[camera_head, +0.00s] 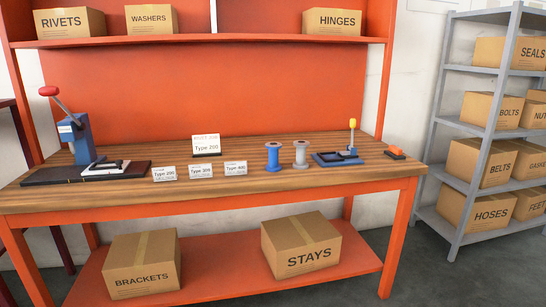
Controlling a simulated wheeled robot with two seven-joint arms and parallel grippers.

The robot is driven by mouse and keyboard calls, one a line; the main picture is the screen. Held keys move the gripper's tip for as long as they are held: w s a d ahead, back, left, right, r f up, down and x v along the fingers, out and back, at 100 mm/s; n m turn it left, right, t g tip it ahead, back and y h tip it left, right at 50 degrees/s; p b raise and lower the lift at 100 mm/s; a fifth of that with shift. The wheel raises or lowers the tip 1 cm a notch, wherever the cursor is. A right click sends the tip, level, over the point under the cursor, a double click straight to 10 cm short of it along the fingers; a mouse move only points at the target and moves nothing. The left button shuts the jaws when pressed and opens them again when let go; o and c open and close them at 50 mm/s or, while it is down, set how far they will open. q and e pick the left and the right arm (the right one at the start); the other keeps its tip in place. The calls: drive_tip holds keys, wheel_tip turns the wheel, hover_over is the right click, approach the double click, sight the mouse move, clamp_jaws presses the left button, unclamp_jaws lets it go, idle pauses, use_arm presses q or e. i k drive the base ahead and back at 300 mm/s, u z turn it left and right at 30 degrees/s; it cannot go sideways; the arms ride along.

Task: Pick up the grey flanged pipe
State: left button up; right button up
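The grey flanged pipe (301,154) stands upright on the wooden workbench top (340,182), a spool shape with a wide flange at each end. A blue flanged pipe (273,157) of similar shape stands just left of it, with a small gap between them. Neither of my grippers shows in the head view, and nothing touches the grey pipe.
A blue device with a yellow-topped lever (351,140) stands right of the pipes, with an orange block (395,152) beyond. A blue press with a red knob (79,135) is at left. Small label cards (235,168) stand left. The front strip of bench is clear.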

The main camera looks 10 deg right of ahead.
sight(301, 145)
drive_tip(key=u, duration=0.1)
drive_tip(key=k, duration=0.75)
drive_tip(key=z, duration=1.6)
drive_tip(key=i, duration=2.15)
drive_tip(key=u, duration=0.6)
